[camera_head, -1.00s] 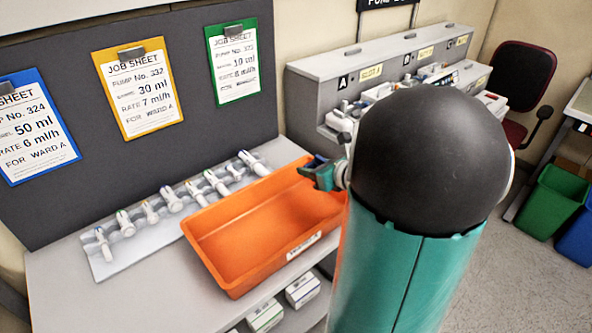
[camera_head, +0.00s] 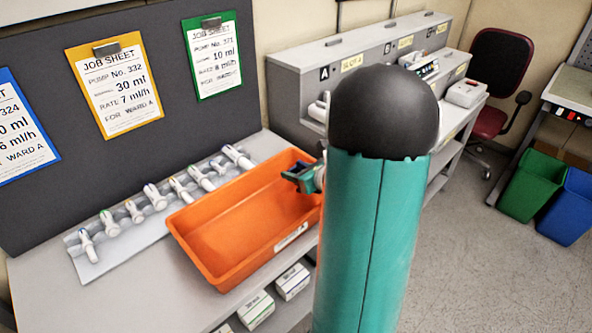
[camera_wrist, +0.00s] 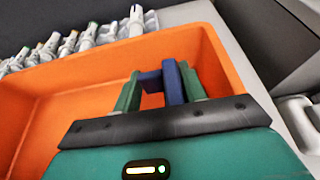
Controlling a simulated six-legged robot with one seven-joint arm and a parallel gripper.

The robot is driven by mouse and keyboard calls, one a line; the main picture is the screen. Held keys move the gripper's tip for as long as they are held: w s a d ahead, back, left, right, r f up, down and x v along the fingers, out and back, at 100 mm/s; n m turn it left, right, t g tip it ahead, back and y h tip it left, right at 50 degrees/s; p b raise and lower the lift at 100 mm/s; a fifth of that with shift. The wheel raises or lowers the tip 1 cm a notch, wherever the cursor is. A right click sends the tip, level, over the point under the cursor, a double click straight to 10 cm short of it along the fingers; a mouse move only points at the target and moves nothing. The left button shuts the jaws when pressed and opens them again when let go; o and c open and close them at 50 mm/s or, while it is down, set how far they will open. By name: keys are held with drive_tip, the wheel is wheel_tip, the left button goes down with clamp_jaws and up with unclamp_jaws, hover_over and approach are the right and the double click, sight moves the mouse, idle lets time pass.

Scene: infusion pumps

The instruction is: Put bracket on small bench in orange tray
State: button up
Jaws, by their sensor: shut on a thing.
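The orange tray (camera_head: 225,240) stands on a grey bench top and looks empty inside. It also fills much of the wrist view (camera_wrist: 60,95). My gripper (camera_head: 303,176) is at the tray's right end, at or above its rim. In the wrist view its two green fingers (camera_wrist: 160,88) are shut on a small dark blue bracket (camera_wrist: 174,82), with the tray's inside behind it. In the head view my arm hides part of the tray's right end, and the bracket is small and partly hidden. I cannot tell how high it is above the tray floor.
A clear strip with several white syringe-like parts (camera_head: 157,197) lies behind and left of the tray. A dark panel with job sheets (camera_head: 115,85) rises behind. White boxes (camera_head: 256,310) sit on the shelf below. A grey slotted bench (camera_head: 330,62), chair and bins stand to the right.

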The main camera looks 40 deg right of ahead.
drive_tip(key=shift+f, duration=0.4)
drive_tip(key=o, duration=1)
